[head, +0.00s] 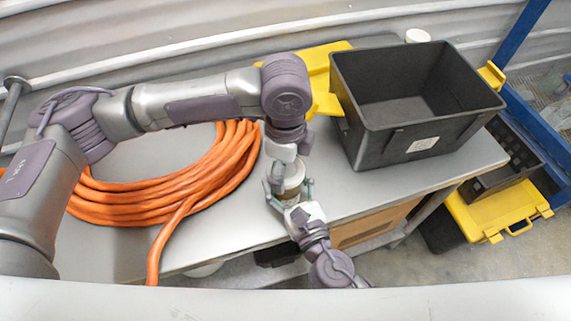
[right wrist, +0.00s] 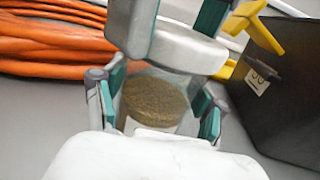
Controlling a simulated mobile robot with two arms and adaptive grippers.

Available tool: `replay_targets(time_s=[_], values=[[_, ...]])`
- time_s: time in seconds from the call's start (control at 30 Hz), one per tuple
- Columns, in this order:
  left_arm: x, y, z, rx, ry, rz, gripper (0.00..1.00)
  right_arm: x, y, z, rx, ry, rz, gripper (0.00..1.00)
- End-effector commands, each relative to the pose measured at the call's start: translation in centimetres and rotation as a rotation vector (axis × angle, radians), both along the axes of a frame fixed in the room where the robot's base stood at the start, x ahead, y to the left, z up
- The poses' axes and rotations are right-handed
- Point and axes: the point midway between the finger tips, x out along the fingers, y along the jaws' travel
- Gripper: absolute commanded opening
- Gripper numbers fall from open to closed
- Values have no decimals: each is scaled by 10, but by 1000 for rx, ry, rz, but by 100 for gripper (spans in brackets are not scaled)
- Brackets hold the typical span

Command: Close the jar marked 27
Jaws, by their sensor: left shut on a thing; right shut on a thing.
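A clear jar (right wrist: 155,102) with brown granular stuff in it stands upright between my grippers. In the head view the jar (head: 291,192) is small and partly covered, over the front part of the bench. No number on it is readable. A white lid (right wrist: 178,46) is right over the jar's top; I cannot tell whether it is seated or threaded. My left gripper (head: 288,172) comes from above and is shut on the lid. My right gripper (right wrist: 160,108) comes from the front, low down, and is shut around the jar's sides.
A coil of orange hose (head: 170,190) lies left on the grey bench (head: 225,228). A white round object (head: 417,36) stands behind the crate. A yellow-lidded case (head: 490,213) is on the floor.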

Motion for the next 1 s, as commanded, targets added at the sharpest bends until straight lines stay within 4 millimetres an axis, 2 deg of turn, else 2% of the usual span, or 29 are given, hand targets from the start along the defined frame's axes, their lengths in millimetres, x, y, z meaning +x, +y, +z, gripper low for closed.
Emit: replay_targets(time_s=[0.13,0.17,0.27,0.67,1.0], values=[[0,0,-1,1,1,12,38,-1,0,0,1,1,1,0],[0,0,-1,1,1,13,84,-1,0,0,1,1,1,0],[0,0,-1,1,0,14,100,-1,0,0,1,1,1,0],[0,0,3,0,-1,15,100,0,0,0,1,1,1,0],[0,0,42,0,-1,15,100,0,0,0,1,1,1,0]])
